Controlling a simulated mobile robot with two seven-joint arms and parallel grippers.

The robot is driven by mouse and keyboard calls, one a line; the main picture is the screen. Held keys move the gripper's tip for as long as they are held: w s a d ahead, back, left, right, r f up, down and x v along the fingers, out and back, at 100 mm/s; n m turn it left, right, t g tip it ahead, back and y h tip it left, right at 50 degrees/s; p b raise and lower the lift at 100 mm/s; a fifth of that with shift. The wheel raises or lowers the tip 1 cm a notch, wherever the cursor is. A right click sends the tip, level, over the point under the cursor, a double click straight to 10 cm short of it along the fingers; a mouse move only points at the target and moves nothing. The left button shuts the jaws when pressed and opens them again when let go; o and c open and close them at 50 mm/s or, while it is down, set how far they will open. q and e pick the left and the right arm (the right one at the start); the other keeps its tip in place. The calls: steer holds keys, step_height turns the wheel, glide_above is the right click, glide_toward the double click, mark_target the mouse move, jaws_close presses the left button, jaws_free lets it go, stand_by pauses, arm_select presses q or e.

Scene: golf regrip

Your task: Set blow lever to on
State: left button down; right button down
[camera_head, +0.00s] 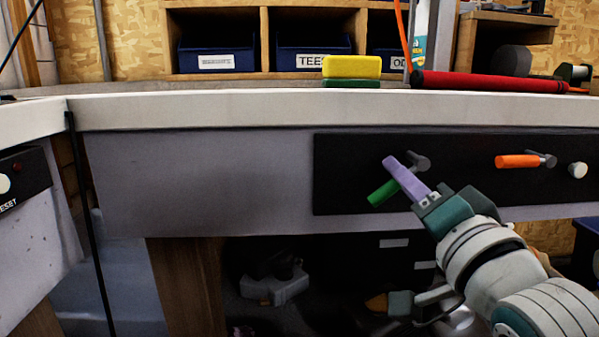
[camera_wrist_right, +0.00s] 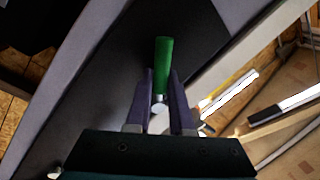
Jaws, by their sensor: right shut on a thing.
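A green-handled lever (camera_head: 383,193) is on the black panel (camera_head: 340,150) on the front of the bench. Its handle slants down and left from a grey pivot at the upper right. My right gripper (camera_head: 393,168) has its purple fingers across the handle and is shut on it, hiding its middle. In the right wrist view the green handle (camera_wrist_right: 163,65) stands out beyond the two fingers. An orange-handled lever (camera_head: 518,161) lies about level further right on the panel. I see no readable label saying which lever is blow. My left gripper is not in view.
A white knob (camera_head: 577,170) is at the panel's right. On the bench top (camera_head: 250,108) lie a red grip (camera_head: 480,82) and a yellow block (camera_head: 351,67). Another control box (camera_head: 22,185) is at far left. The bench front left of the panel is clear.

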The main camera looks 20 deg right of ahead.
steer(key=m, duration=0.1)
steer(key=m+p, duration=0.1)
steer(key=m, duration=0.1)
steer(key=r+m+h, duration=0.1)
steer(key=shift+w+a+p, duration=0.1)
steer(key=shift+a+p, duration=0.15)
steer(key=shift+p, duration=0.1)
steer(key=shift+a+r+m+h+p, duration=0.15)
steer(key=shift+m+h+p, duration=0.1)
steer(key=shift+m, duration=0.6)
steer(key=shift+d+r+m+h+p, duration=0.1)
steer(key=shift+r+m+h+p, duration=0.15)
steer(key=shift+m, duration=0.65)
steer(key=shift+a+r+m+h+p, duration=0.1)
steer(key=shift+m+h+p, duration=0.2)
steer(key=shift+m, duration=0.85)
steer(key=c, duration=0.8)
jaws_free()
steer(key=p+v, duration=0.1)
steer(key=v, duration=0.9)
